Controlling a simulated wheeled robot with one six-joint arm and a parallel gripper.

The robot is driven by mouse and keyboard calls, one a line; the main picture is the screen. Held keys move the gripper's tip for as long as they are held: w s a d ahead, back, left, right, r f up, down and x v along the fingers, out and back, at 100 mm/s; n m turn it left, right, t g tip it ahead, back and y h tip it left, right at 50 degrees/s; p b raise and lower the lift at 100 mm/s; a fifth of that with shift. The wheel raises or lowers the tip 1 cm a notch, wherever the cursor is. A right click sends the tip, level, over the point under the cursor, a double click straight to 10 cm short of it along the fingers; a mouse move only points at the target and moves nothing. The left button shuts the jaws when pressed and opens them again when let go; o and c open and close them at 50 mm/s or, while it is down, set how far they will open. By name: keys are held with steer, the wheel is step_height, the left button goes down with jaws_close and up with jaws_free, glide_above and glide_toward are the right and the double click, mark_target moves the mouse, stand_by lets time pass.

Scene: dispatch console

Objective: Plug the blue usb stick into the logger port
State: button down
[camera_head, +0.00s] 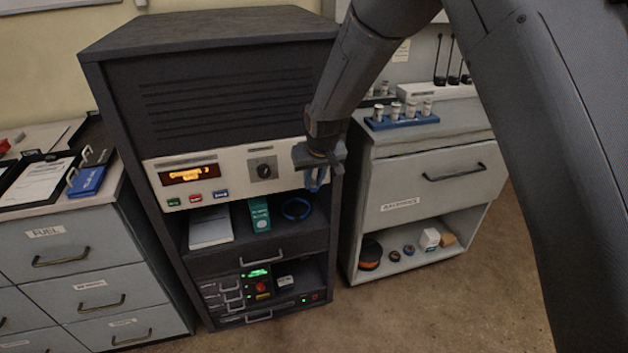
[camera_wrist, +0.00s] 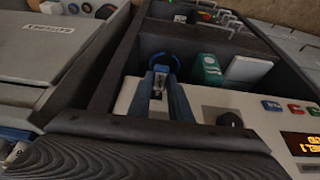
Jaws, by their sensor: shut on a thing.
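My gripper (camera_head: 315,180) is in front of the right end of the console's pale panel (camera_head: 228,178). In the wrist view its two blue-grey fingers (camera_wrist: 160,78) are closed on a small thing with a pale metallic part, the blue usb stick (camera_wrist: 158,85). The fingers hide most of the stick, and its blue colour is hard to make out. The logger port is not clearly visible; my gripper covers the right part of the panel. I cannot tell whether the stick touches the panel.
The panel holds an orange display (camera_head: 190,174), a knob (camera_head: 263,168) and coloured buttons. The shelf below holds a white book (camera_head: 210,227), a teal box (camera_head: 259,214) and a blue ring (camera_head: 296,209). A cabinet with a blue vial rack (camera_head: 402,122) stands to the right.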

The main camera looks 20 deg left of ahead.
steer(key=shift+w+a+r, duration=0.1)
steer(key=shift+w+a, duration=0.45)
steer(key=shift+w, duration=0.25)
stand_by(3.0)
steer(key=c, duration=1.5)
jaws_free()
steer(key=shift+c, duration=0.2)
steer(key=shift+b+v, duration=0.9)
steer(key=shift+v, duration=2.95)
steer(key=s+d+m+g+h, duration=0.1)
steer(key=s+d, duration=0.4)
steer(key=d, duration=0.5)
steer(key=s+d+m, duration=0.2)
steer(key=s+d, duration=0.2)
steer(key=d, duration=0.6)
steer(key=s+d+m+g+h, duration=0.1)
steer(key=s+d, duration=0.4)
steer(key=d, duration=0.5)
steer(key=s+d+f+m+g, duration=0.1)
steer(key=s+d+m, duration=0.1)
steer(key=s+d, duration=0.6)
steer(key=s, duration=0.3)
steer(key=shift+f, duration=0.2)
